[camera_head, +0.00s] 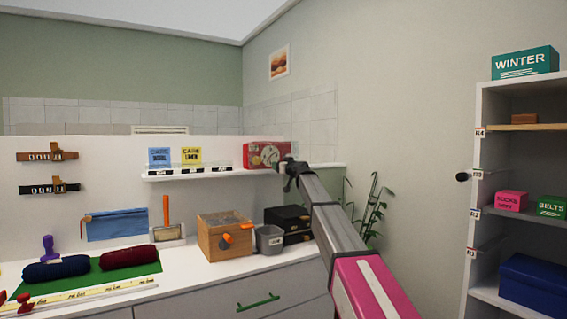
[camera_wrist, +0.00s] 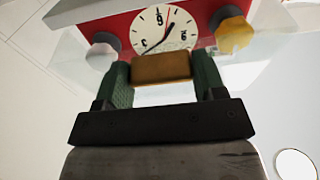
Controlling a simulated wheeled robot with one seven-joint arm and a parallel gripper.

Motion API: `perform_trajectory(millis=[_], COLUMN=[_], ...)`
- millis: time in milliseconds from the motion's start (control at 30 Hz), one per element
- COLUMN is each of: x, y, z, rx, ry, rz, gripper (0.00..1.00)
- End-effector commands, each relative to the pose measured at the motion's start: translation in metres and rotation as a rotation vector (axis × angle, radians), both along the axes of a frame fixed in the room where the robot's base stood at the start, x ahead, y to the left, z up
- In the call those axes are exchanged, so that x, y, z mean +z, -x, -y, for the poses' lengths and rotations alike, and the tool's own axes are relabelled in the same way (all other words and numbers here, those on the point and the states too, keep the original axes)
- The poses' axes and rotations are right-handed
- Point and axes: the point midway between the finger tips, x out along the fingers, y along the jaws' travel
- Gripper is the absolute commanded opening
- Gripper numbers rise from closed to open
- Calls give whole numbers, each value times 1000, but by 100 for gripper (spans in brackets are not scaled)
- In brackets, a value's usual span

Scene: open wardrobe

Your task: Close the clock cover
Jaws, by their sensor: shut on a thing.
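The red clock (camera_head: 254,150) stands at the right end of the white wall shelf. Its round white face with dark hands shows in the wrist view (camera_wrist: 165,30), with a grey knob (camera_wrist: 102,52) to the left and a yellow knob (camera_wrist: 235,35) to the right. A clear pane, the clock cover (camera_wrist: 250,72), juts out from the clock's front toward my gripper and looks open. My gripper (camera_wrist: 160,70) is shut on a small brown block (camera_wrist: 161,69), which looks like the cover's handle. In the head view my gripper (camera_head: 288,166) is in front of the clock's right side.
The shelf (camera_head: 210,172) also holds a blue card (camera_head: 159,157) and a yellow card (camera_head: 191,155). Below are a wooden box (camera_head: 224,237), a grey cup (camera_head: 269,239) and black drawers (camera_head: 288,223) on the counter. A plant (camera_head: 370,215) stands right of my arm.

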Motion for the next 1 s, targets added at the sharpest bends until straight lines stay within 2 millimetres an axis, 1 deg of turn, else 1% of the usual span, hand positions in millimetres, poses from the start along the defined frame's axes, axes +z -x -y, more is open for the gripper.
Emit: perform_trajectory(millis=[33, 100, 300, 833, 867, 900, 933, 1000], x=[-6, -10, -16, -18, -18, -18, -18, -17], y=[-3, -6, -11, -14, -14, -14, -14, -14], z=[-3, -5, -8, -10, -10, -10, -10, -10], rx=[3, 3, 2, 3, 3, 3, 3, 2], ry=[5, 5, 5, 6, 6, 6, 5, 4], rz=[-3, -4, -2, -3, -3, -3, -2, -2], gripper=[21, 21, 21, 21, 67, 80, 89, 89])
